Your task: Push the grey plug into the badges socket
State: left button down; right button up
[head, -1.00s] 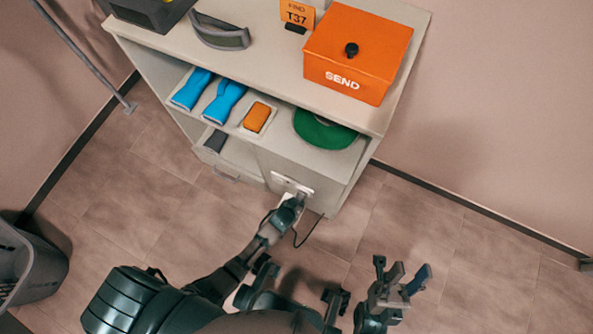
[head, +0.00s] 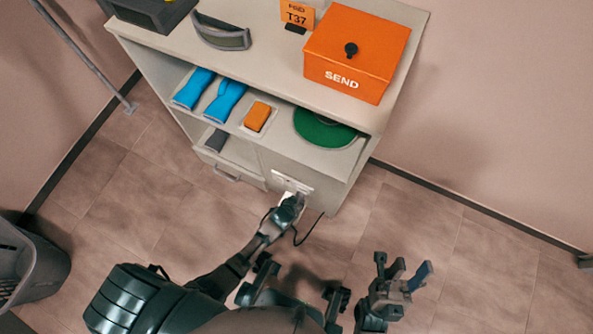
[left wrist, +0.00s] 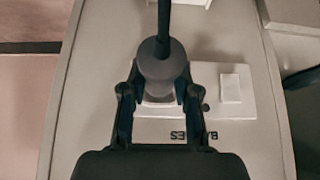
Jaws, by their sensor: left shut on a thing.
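The grey plug (left wrist: 161,62) is in my left gripper (left wrist: 158,92), with its dark cable running up the left wrist view. The fingers stand on both sides of it. The badges socket plate (left wrist: 232,105) is pale, with a raised white switch and upside-down lettering, partly hidden by plug and fingers. The plug is over the plate; I cannot tell whether it touches or has entered. In the head view, my left gripper (head: 291,207) is at the socket plate (head: 291,184) on the cabinet's low front. My right gripper (head: 401,277) is open and empty, away from the cabinet.
The cabinet (head: 260,67) carries an orange SEND box (head: 357,50) and a grey visor (head: 220,34). Its shelf holds blue gloves (head: 224,101), an orange block (head: 257,116) and a green round thing (head: 322,131). A grey bin (head: 35,265) stands left.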

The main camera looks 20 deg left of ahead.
pick_arm(q)
jog(key=shift+w, duration=0.8)
jog(key=c, duration=0.8)
grip_release()
jog(key=shift+r, duration=0.1)
jog(key=v, duration=1.1)
jog(key=shift+s+r, duration=0.2)
jog(key=shift+r, duration=0.15)
